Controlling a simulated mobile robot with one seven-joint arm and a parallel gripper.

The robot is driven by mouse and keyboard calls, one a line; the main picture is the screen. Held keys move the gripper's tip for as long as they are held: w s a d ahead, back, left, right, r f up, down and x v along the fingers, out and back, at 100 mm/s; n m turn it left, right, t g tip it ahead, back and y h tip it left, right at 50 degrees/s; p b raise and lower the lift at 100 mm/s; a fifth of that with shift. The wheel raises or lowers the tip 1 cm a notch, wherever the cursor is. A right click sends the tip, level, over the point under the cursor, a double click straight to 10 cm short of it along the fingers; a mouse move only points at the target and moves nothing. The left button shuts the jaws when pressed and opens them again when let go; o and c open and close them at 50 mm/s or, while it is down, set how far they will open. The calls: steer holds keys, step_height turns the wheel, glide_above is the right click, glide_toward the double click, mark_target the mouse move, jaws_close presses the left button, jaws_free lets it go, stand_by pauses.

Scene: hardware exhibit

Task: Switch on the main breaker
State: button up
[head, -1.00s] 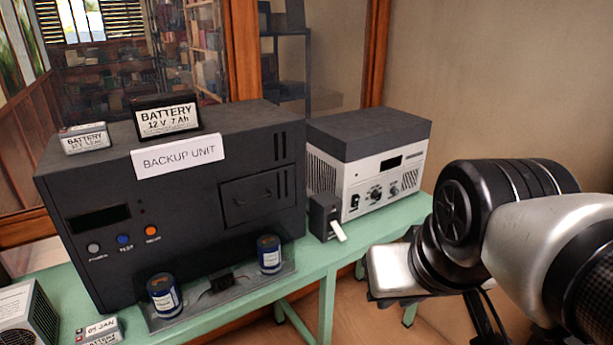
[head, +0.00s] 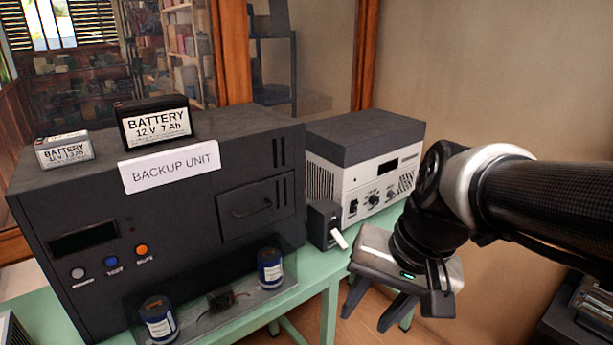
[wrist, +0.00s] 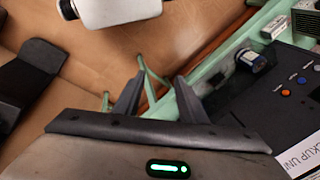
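No part in view carries a readable main breaker label. A black backup unit (head: 75,205) stands on a green bench, with a small panel door (head: 257,207) on its front, shut. Below its display are a grey power button (head: 78,273), a blue test button (head: 111,262) and an orange button (head: 142,250). My gripper (head: 376,316) is in front of the bench, right of the unit and apart from it. Its fingers are spread and point down, with nothing between them. They also show in the wrist view (wrist: 160,82).
Two batteries stand on the unit, a larger black one (head: 154,122) and a smaller one (head: 65,149). Blue cylinders (head: 270,268) stand in front. A small dark box (head: 324,223) with a white tab and a grey-white instrument (head: 366,165) are to the right. Open floor lies below my gripper.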

steer(key=w+a+f+m+g+y+b, duration=0.25)
steer(key=w+f+m+y, duration=0.25)
steer(key=w+f, duration=0.25)
steer(key=m+t+y+b, duration=0.3)
steer(key=m+t+b, duration=0.4)
steer(key=m+t, duration=1.05)
glide_toward(345, 247)
steer(key=w+a+m+g+b, duration=0.1)
steer(key=w, duration=0.2)
steer(key=w+a+r+m+b, duration=0.1)
steer(key=w+a, duration=0.1)
steer(key=w, duration=0.1)
steer(key=w+a+r+m+g+b, duration=0.1)
steer(key=w+a, duration=0.1)
steer(key=w, duration=0.1)
steer(key=shift+g, duration=0.3)
jaws_close()
